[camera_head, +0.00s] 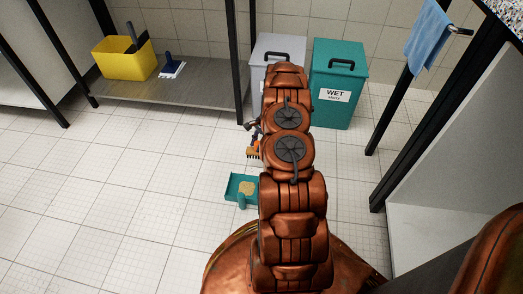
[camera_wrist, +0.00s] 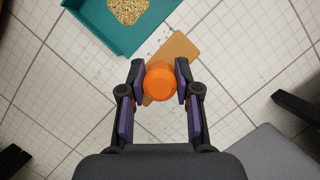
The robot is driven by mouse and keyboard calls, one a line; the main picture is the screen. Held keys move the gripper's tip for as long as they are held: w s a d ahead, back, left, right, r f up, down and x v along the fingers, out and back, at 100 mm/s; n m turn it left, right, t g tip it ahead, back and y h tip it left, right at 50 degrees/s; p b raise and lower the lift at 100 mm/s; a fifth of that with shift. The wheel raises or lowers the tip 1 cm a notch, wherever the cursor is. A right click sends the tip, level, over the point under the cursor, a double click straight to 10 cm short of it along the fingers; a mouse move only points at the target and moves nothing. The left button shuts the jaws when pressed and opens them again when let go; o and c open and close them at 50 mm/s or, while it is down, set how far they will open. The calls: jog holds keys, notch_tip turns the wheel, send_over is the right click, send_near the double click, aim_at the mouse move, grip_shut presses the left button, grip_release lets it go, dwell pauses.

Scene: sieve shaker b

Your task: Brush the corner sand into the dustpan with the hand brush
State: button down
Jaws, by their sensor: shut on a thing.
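My gripper (camera_wrist: 160,72) is shut on the orange handle of the hand brush (camera_wrist: 160,84), which stands upright between the fingers. The brush's flat tan block (camera_wrist: 178,52) shows below it, near the dustpan. In the head view the brush bristles (camera_head: 253,154) point down near the floor, partly hidden by my arm. The teal dustpan (camera_wrist: 96,22) lies on the tiles, with a heap of tan sand (camera_wrist: 128,10) inside. The dustpan also shows in the head view (camera_head: 233,192), its right side behind my arm. Small dark specks lie on the floor between pan and brush.
A grey bin (camera_head: 280,50) and a teal "WET" bin (camera_head: 338,88) stand at the back wall. A low metal shelf (camera_head: 190,92) holds a yellow tub (camera_head: 124,63) and a blue-handled brush (camera_head: 172,68). Black rack legs stand at right. The tiled floor at left is clear.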

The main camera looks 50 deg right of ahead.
jog(key=shift+s+d+f, duration=0.25)
jog(key=shift+s+f, duration=0.2)
jog(key=shift+f, duration=0.2)
jog(key=shift+s+d+f, duration=0.2)
jog(key=shift+s+f, duration=0.25)
jog(key=shift+f, duration=0.15)
jog(key=shift+w+f+b, duration=0.1)
jog(key=shift+f+b, duration=1.05)
jog(key=shift+f, duration=1.15)
jog(key=shift+r+p, duration=0.3)
jog(key=shift+p, duration=0.1)
jog(key=shift+f, duration=0.1)
jog(key=shift+f, duration=1.15)
jog(key=shift+a, duration=0.1)
